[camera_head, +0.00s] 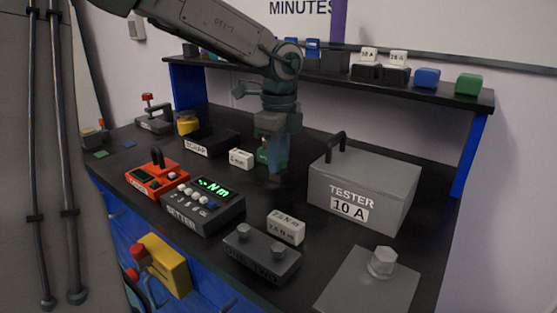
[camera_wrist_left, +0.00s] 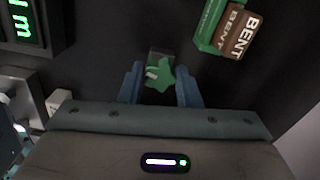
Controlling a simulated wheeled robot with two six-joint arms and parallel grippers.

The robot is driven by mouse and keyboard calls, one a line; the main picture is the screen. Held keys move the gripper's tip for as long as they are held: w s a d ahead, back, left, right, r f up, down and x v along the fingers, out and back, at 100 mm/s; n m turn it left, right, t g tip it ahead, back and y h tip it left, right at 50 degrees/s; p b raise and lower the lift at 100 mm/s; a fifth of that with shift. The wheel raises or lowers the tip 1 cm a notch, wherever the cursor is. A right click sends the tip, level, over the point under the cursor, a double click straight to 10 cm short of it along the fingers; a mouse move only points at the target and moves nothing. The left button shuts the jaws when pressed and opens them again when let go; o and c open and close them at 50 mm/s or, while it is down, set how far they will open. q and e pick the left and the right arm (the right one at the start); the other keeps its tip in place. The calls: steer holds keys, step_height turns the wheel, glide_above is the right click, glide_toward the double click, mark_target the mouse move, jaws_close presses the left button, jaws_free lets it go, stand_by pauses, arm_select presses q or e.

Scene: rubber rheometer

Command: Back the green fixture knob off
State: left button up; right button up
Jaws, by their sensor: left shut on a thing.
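The green star-shaped fixture knob (camera_wrist_left: 161,76) shows in the wrist view, sitting on a small grey block (camera_wrist_left: 158,57). My left gripper (camera_wrist_left: 159,82) has one blue finger on each side of the knob and is shut on it. In the head view my left gripper (camera_head: 274,165) points down at the middle of the bench and hides the knob. My right gripper is not in view.
The grey TESTER box (camera_head: 365,188) stands to the right of my left gripper. A display unit (camera_head: 203,205) with green digits is to its left. A white label block (camera_head: 286,227) stands in front. Brown (camera_wrist_left: 239,33) and green (camera_wrist_left: 211,22) blocks lie beyond the knob in the wrist view.

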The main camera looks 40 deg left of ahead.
arm_select(q)
steer(key=n, duration=0.4)
steer(key=shift+n, duration=0.3)
steer(key=o, duration=0.8)
steer(key=shift+o, duration=0.2)
